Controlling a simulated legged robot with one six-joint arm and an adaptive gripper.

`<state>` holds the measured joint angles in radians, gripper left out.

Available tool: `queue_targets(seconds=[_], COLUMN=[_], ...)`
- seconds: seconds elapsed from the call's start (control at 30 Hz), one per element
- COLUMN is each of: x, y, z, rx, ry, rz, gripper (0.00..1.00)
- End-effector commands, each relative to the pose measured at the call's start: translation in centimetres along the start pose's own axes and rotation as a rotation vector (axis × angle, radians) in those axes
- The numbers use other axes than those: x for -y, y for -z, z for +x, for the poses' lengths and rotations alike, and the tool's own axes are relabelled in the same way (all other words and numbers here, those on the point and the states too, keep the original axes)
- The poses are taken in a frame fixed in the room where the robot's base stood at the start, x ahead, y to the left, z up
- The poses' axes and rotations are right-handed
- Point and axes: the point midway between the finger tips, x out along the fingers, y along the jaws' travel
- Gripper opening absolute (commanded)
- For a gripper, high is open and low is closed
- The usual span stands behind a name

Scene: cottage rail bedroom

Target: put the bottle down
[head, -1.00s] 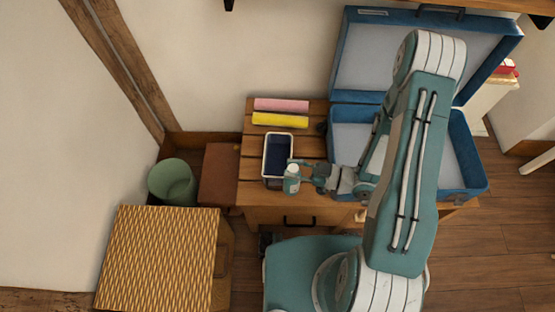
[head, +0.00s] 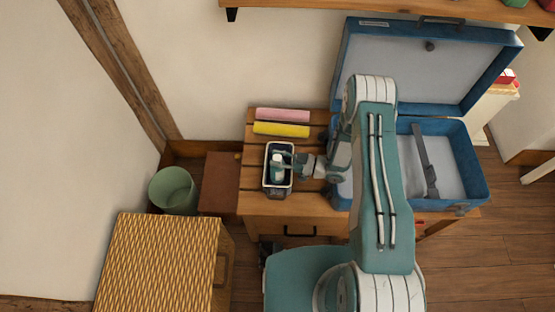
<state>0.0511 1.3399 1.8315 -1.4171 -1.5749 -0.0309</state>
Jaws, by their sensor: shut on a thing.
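The bottle (head: 277,170), pale with a white top, shows in the head view over the dark inside of a small white-rimmed bin (head: 267,179) on the wooden table. My gripper (head: 283,163) reaches in from the right and is shut on the bottle. The bottle looks upright. From above I cannot tell whether its base touches the bin floor. My fingers hide part of the bottle.
A yellow roll (head: 281,130) and a pink roll (head: 283,115) lie behind the bin. An open blue suitcase (head: 475,165) fills the table's right side. A green bucket (head: 173,190) and a woven-top cabinet (head: 155,260) stand at left.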

Motion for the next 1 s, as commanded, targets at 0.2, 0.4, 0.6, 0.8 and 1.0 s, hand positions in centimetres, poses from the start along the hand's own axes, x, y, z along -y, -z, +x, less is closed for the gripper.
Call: queue_targets(seconds=[0.2, 0.4, 0.6, 0.8, 1.0], x=[0.0, 0.0, 0.0, 0.0, 0.0], y=[-1.5, -1.5, -2.0, -2.5, -2.7], z=[0.0, 0.0, 0.0, 0.0, 0.0], rx=[-0.001, -0.001, -0.001, -0.001, 0.0], ry=[-0.001, -0.001, -0.001, -0.001, -0.001], rz=[-0.003, -0.002, -0.002, -0.002, -0.002], gripper=[0.0, 0.0, 0.0, 0.0, 0.67])
